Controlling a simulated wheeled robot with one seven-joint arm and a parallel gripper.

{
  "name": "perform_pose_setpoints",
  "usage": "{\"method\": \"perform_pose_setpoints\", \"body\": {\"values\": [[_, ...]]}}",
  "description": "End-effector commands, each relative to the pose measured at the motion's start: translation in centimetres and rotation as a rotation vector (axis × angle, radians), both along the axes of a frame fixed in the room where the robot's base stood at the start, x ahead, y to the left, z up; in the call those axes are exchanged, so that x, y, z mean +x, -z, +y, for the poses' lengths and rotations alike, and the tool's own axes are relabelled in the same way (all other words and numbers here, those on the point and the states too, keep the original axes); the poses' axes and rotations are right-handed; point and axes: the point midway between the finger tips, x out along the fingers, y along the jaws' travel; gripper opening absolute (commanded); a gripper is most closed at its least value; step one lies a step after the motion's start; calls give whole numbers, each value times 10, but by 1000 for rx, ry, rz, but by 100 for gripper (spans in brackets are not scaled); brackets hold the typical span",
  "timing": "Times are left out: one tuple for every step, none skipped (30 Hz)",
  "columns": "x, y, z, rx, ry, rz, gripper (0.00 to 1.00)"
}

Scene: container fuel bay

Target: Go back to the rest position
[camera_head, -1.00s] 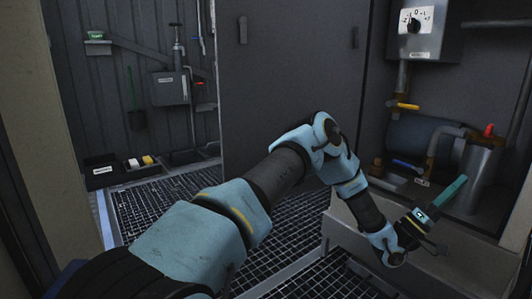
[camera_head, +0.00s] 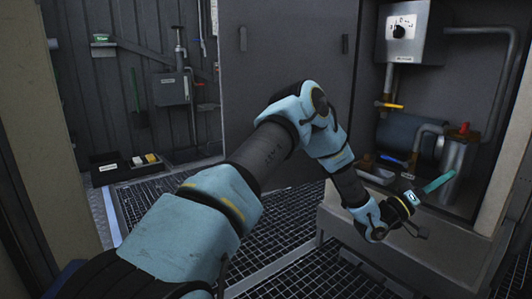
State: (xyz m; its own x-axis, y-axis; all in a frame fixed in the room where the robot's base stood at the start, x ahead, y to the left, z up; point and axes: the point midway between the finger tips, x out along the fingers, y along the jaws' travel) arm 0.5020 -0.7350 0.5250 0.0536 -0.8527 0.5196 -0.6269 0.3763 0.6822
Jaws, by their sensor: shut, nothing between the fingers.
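My arm reaches from the lower left across the middle, bent at a light blue elbow (camera_head: 312,110). My gripper (camera_head: 412,205), dark with a small lit display, is at its end at the right, in front of the open cabinet. It is shut and looks empty. A teal bar (camera_head: 439,182) shows beside the gripper and overlaps the metal cylinder in the picture. I cannot tell whether the bar is part of the gripper. The fingertips are small and hard to make out.
The cabinet holds a metal cylinder (camera_head: 457,160) with a red top, pipes, a yellow lever (camera_head: 392,105) and a dial box (camera_head: 410,35). A grey door panel (camera_head: 285,60) stands behind my arm. A black tray (camera_head: 110,172) sits at the left. The floor is grating (camera_head: 290,220).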

Motion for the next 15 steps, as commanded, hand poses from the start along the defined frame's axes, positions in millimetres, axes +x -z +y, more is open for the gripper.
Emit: {"method": "perform_pose_setpoints", "body": {"values": [[10, -6, 3, 56, -32, -24, 0], [16, -5, 5, 94, -52, -38, 0], [25, -5, 8, 146, -80, -55, 0], [31, -5, 11, 188, -101, -70, 0], [39, -5, 15, 234, -126, -83, 0], [50, -4, 22, 302, -161, -103, 0], [59, -3, 29, 358, -190, -120, 0], [69, -3, 38, 419, -222, -135, 0], [84, -2, 53, 508, -267, -155, 0], [95, -1, 67, 584, -304, -170, 0], [107, 0, 84, 664, -342, -183, 0], [122, 2, 110, 775, -392, -192, 0], [131, 4, 130, 853, -423, -196, 0], [138, 6, 151, 928, -454, -196, 0], [147, 7, 179, 1023, -489, -192, 0]]}}
